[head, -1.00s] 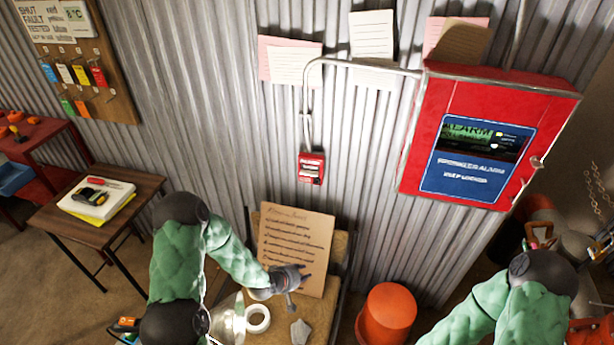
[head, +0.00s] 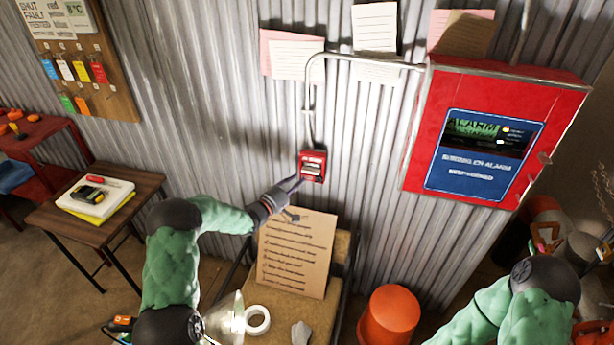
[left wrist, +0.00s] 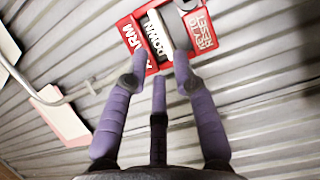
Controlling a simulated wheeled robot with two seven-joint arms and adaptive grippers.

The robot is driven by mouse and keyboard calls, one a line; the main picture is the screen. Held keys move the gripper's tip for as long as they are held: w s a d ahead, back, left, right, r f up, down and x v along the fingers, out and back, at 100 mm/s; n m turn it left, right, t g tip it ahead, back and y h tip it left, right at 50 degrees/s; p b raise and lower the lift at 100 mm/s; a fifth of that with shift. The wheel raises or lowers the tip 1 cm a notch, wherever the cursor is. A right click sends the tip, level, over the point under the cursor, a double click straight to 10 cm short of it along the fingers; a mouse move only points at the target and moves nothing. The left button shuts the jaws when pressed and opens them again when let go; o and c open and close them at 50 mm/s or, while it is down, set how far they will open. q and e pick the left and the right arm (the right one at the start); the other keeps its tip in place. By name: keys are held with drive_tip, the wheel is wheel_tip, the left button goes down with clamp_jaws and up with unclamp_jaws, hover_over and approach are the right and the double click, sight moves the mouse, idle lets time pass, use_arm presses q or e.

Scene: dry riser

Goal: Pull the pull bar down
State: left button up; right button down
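A small red alarm pull station (head: 313,166) is fixed to the corrugated wall at the end of a conduit. In the left wrist view, its white pull bar (left wrist: 158,36), marked DOWN, sits between red panels reading ALARM and KEY TO RESET. My left gripper (head: 295,196) is just below and left of the station in the head view. Its purple fingers (left wrist: 157,75) are spread with nothing between them.
A large red alarm cabinet (head: 493,135) hangs at the right. Below the station, a cardboard notice (head: 296,252) leans on a small table with a tape roll (head: 257,320). An orange bucket (head: 389,316) stands beside it. Paper notes (head: 375,27) hang above.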

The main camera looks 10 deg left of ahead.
sight(309, 172)
use_arm(q)
drive_tip(key=b+x, duration=0.1)
drive_tip(key=x, duration=0.5)
drive_tip(key=shift+w+d, duration=0.1)
drive_tip(key=shift+w, duration=0.15)
clamp_jaws()
